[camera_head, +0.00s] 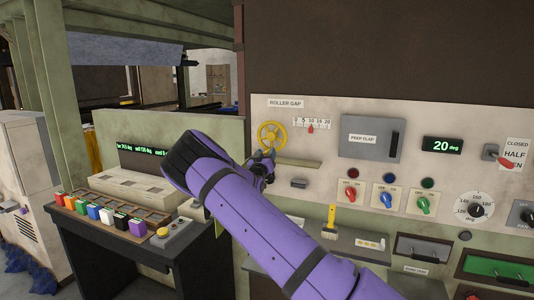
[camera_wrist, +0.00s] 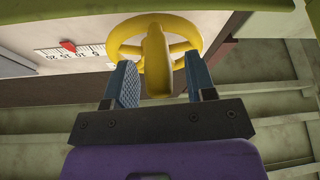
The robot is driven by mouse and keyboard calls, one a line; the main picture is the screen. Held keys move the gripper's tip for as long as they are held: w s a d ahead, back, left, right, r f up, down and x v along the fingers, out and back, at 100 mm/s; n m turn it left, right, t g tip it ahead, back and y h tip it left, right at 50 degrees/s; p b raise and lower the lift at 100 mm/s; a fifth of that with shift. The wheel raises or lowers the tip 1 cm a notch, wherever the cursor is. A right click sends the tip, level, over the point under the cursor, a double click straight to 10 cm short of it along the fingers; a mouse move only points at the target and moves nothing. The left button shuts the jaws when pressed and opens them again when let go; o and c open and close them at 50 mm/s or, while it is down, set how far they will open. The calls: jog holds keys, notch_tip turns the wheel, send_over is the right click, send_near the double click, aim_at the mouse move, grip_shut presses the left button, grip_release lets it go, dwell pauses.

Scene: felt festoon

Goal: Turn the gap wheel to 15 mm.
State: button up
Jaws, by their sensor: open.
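The yellow gap wheel (camera_head: 271,135) is on the panel under the "ROLLER GAP" label (camera_head: 285,103). Right of it is a white scale (camera_head: 300,122) with a red pointer (camera_head: 311,129), which stands near the 10 mark; the exact reading is too small to tell. My gripper (camera_head: 264,155) is at the wheel's lower edge. In the wrist view, my gripper (camera_wrist: 162,78) is open, with one finger on each side of the wheel's yellow handle (camera_wrist: 156,62). Gaps show between the handle and both fingers. The red pointer also shows in the wrist view (camera_wrist: 68,46).
A slot with a ledge (camera_head: 298,163) is right of the wheel. The grey "PREP FLAP" door (camera_head: 370,138) and several coloured knobs, including a blue one (camera_head: 385,198), are farther right. A dark-sided console (camera_head: 130,250) with coloured blocks stands left of my arm.

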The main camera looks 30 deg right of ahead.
jog(key=shift+x, duration=0.85)
grip_shut()
jog(key=shift+w+a+r+m+g+h, duration=0.1)
jog(key=shift+w+a+m+g+h, duration=0.25)
jog(key=shift+m, duration=0.8)
jog(key=shift+w+a+m+g+h, duration=0.15)
jog(key=shift+m+g+h, duration=0.4)
jog(key=shift+m, duration=0.55)
jog(key=shift+w+a+r+m+g+h, duration=0.1)
jog(key=shift+w+m+g+h, duration=0.2)
jog(key=shift+m+g, duration=0.6)
jog(key=shift+m+t, duration=0.25)
jog(key=shift+t, duration=0.05)
grip_release()
